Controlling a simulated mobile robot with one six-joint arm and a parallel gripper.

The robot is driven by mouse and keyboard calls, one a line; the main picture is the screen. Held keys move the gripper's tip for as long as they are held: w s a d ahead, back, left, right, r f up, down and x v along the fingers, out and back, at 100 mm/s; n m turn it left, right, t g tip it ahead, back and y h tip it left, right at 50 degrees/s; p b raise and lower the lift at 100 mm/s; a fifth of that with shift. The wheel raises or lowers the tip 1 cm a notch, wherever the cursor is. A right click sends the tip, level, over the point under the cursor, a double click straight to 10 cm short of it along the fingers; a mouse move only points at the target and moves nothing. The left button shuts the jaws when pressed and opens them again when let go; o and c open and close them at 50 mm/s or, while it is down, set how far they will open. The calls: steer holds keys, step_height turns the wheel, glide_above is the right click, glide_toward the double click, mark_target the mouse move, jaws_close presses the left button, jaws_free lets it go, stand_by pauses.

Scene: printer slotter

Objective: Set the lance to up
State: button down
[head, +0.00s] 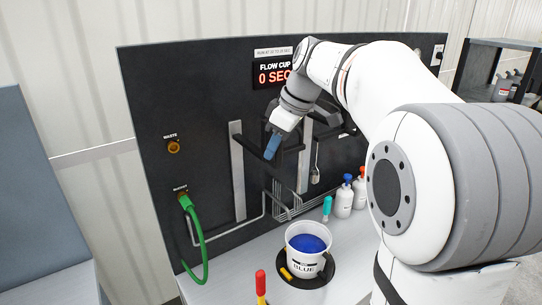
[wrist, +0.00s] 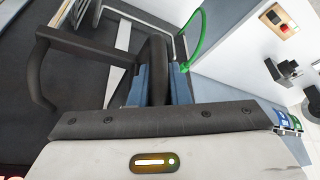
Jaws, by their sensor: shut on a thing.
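My gripper (head: 272,146) is in front of the black panel (head: 190,100), with its blue fingertips pointing down. In the wrist view my gripper (wrist: 158,88) is shut on a black handle (wrist: 156,60), with a blue finger on each side. The handle is part of a black bar that runs between two upright grey rails (head: 238,170) on the panel. Bent steel tubes (head: 283,203) are below it, low on the panel. My arm and fingers hide part of the bar. I cannot tell which part is labelled as the lance.
A white bucket marked BLUE (head: 304,262), holding blue liquid, stands on the bench below. Several small bottles (head: 343,203) stand to its right. A green hose (head: 200,240) hangs from the panel at left. A red-topped tool (head: 261,285) is at the front edge.

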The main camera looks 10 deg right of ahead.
steer(key=shift+d+r, duration=0.1)
steer(key=shift+r, duration=0.7)
steer(key=c, duration=1.8)
jaws_free()
steer(key=shift+o, duration=0.8)
steer(key=shift+d, duration=0.2)
steer(key=shift+a, duration=0.15)
steer(key=v, duration=0.7)
steer(key=shift+d+r+b, duration=0.2)
steer(key=shift+r+b, duration=0.1)
steer(key=shift+r, duration=0.05)
